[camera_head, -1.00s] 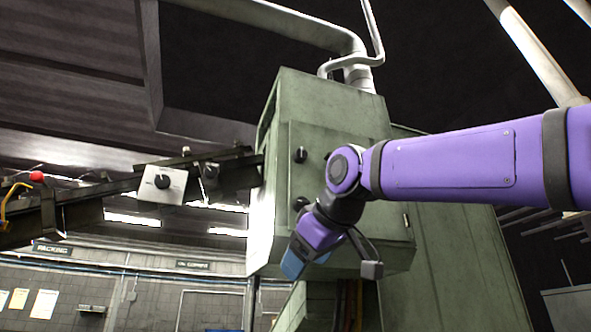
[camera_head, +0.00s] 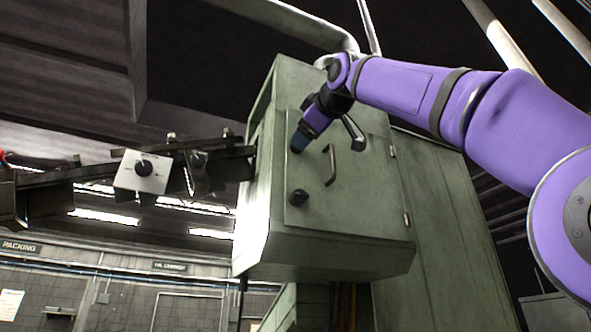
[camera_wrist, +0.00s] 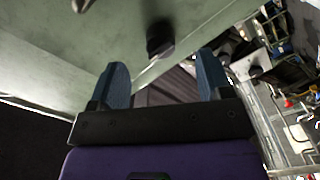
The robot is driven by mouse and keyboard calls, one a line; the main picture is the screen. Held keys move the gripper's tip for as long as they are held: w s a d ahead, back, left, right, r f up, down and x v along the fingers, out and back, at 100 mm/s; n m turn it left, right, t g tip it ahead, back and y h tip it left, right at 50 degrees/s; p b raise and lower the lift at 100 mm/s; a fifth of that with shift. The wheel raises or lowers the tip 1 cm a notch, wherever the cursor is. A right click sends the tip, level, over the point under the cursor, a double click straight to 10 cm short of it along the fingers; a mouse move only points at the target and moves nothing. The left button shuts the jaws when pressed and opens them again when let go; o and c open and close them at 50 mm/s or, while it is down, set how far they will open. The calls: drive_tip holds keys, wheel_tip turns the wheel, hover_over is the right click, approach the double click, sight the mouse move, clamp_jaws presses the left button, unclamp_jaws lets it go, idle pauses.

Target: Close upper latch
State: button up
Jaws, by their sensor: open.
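The green cabinet door (camera_head: 345,205) is shut flat against its box. The upper latch is hidden behind my gripper in the head view. In the wrist view a dark knob, apparently the upper latch (camera_wrist: 160,38), stands on the green surface just beyond and between my fingertips. My gripper (camera_head: 298,145) has blue fingers, points down-left at the door's upper left edge and is open and empty. Its two fingers show well apart in the wrist view (camera_wrist: 163,75). I cannot tell whether they touch the knob. The lower latch (camera_head: 298,197) is a black knob on the same edge.
A door handle (camera_head: 330,165) stands out right of the latches. A grey control box with a black dial (camera_head: 143,173) hangs on a rail left of the cabinet. Pipes (camera_head: 285,22) run above. The space below the cabinet's left side is open.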

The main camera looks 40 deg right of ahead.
drive_tip(key=x, duration=0.4)
drive_tip(key=shift+w, duration=0.1)
drive_tip(key=shift+m, duration=0.7)
drive_tip(key=m, duration=0.9)
drive_tip(key=shift+s+m, duration=0.2)
drive_tip(key=shift+m, duration=0.1)
drive_tip(key=shift+c, duration=0.4)
